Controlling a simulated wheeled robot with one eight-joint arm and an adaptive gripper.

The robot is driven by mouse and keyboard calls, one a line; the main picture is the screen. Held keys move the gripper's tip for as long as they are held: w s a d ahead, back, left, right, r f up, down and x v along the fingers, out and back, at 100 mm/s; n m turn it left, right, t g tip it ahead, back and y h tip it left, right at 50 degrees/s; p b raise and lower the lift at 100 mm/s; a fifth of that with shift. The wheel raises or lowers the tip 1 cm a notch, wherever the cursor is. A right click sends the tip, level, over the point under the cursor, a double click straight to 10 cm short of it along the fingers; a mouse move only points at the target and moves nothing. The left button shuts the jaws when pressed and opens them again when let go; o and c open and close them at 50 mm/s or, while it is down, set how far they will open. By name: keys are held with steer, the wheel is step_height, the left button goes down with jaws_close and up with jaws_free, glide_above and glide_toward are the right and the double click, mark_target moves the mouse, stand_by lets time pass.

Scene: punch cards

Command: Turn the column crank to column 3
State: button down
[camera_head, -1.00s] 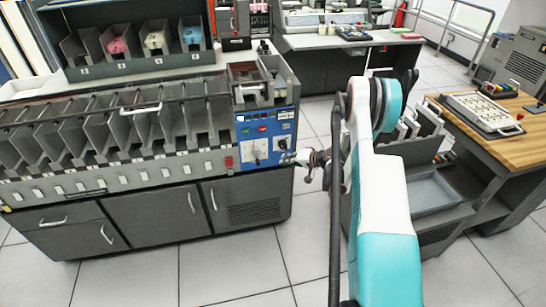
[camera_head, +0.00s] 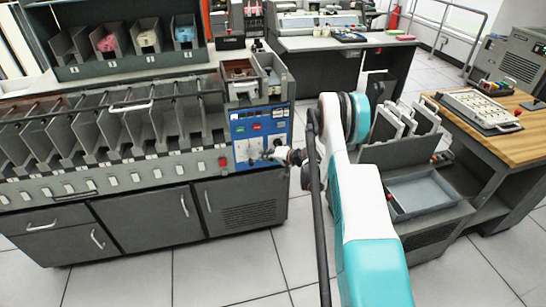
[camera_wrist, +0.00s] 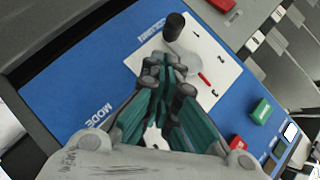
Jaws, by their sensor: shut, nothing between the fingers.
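The column crank (camera_wrist: 183,40) shows in the wrist view as a grey arm with a black knob (camera_wrist: 174,25). It sits on a white dial plate (camera_wrist: 221,73) with numerals, beside the word COLUMN, and a red mark (camera_wrist: 204,78) lies on the plate. My gripper (camera_wrist: 166,68) is shut and empty, in front of the plate just below the knob. It hides part of the crank and dial; I cannot tell whether it touches them. In the head view my gripper (camera_head: 270,154) is at the lower part of the blue panel (camera_head: 238,125).
The wrist view also shows a MODE label (camera_wrist: 97,122), a green button (camera_wrist: 261,111) and a red button (camera_wrist: 237,143) on the panel. Card bins (camera_head: 110,130) line the machine to the left. A rack with a grey tray (camera_head: 425,192) stands right of my arm.

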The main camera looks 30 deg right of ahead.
steer(key=shift+w+a+f, duration=0.2)
steer(key=shift+a+f, duration=0.25)
steer(key=shift+a, duration=0.1)
steer(key=shift+w+a+f, duration=0.1)
steer(key=shift+a+f, duration=0.4)
steer(key=shift+f, duration=0.05)
